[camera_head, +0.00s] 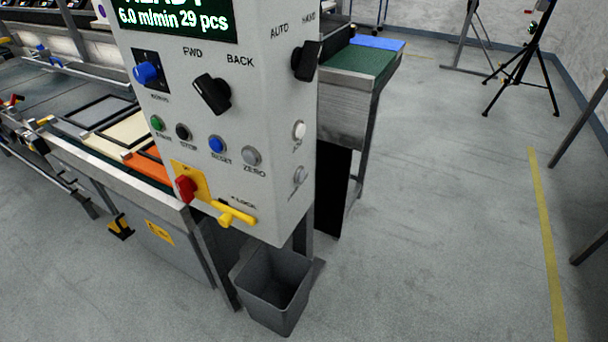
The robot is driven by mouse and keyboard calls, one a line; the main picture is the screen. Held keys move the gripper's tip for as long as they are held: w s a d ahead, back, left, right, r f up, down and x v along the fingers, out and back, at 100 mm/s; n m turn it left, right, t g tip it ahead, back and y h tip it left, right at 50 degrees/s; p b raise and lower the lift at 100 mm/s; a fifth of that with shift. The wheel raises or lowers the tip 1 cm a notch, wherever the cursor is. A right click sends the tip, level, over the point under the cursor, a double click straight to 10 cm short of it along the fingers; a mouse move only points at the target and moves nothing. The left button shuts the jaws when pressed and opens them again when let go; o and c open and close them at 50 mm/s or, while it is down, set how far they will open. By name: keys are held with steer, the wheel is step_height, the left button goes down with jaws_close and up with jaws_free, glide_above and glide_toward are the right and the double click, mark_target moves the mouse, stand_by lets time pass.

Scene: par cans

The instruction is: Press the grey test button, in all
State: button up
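A light grey control box (128,76) stands close in front, with two faces showing. On its front face, a round grey button (251,156) sits at the right end of a row, above a label that seems to read ZERO. Its right face carries a white button (299,130) and, below it, a grey button (299,176); their small labels are too blurred to read. I cannot read the word test on any button. My gripper is not in view.
The row also has green (157,123), black (183,132) and blue (217,145) buttons. Black knobs (212,94) (306,61), a red switch (185,189) and a yellow lock handle (235,214) project nearby. A grey bin (272,290) stands below.

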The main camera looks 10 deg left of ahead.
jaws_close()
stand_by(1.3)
